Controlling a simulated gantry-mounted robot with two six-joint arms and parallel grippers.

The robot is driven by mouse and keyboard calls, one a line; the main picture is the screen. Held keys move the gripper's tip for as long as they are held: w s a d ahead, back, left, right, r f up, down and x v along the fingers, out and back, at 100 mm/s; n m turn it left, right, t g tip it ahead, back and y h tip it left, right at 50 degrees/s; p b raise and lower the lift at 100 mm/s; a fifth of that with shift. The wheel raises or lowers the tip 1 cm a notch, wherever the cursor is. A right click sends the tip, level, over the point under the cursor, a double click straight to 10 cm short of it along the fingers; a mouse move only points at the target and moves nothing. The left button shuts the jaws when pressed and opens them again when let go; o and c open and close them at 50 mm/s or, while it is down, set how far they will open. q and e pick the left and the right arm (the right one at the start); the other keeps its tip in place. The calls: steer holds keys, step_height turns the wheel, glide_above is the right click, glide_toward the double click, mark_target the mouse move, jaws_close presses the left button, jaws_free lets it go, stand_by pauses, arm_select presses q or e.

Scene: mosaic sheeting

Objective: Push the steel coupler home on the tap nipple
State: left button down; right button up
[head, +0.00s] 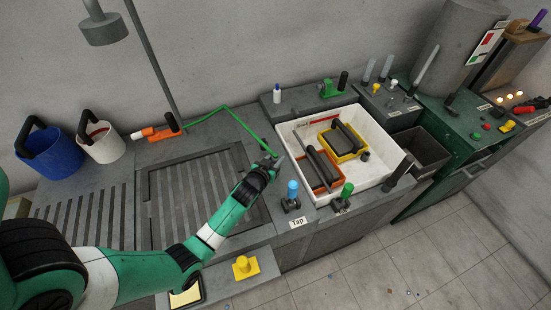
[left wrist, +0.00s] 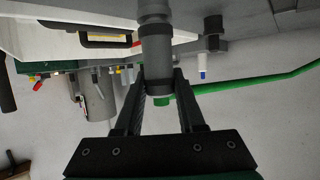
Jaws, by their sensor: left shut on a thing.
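My left gripper (head: 271,163) is at the left edge of the white sink, in the head view. In the left wrist view its two fingers (left wrist: 160,78) are shut on a grey cylinder, which looks like the steel coupler (left wrist: 157,62). A green end shows below the coupler. A dark band and a lighter grey piece (left wrist: 153,10) continue above it; I cannot tell whether that piece is the nipple or whether they are joined. A blue-topped tap (head: 293,189) stands right of the gripper, behind a "Tap" label (head: 297,222). My right gripper is out of view.
A green hose (head: 226,107) runs from an orange fitting (head: 160,133) to the gripper. A grated drainboard (head: 185,190) lies under my arm.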

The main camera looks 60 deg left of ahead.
arm_select(q)
steer(key=shift+f, duration=0.3)
steer(key=shift+c, duration=2.2)
jaws_free()
steer(key=p+v, duration=0.2)
steer(key=v, duration=0.9)
steer(key=shift+s+d, duration=0.2)
steer(key=shift+s, duration=0.05)
steer(key=shift+r, duration=0.1)
